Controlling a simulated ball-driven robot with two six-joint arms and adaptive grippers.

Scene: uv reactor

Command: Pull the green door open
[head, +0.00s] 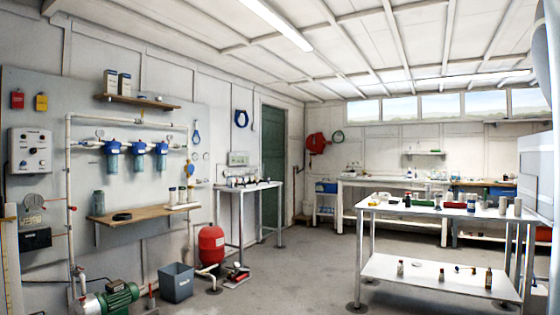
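The green door (273,150) stands in the left wall toward the far corner of the room. It is dark green, tall and narrow from this angle, and looks shut in its frame. Its lower part is partly hidden behind a metal-legged table. Its handle is too small to make out. Neither of my grippers shows in the head view.
The white table (248,187) stands before the door. A red tank (211,245), a grey bin (177,282) and a green pump (110,300) line the left wall. A two-level bench (440,275) stands at the right. The middle floor (290,280) is clear.

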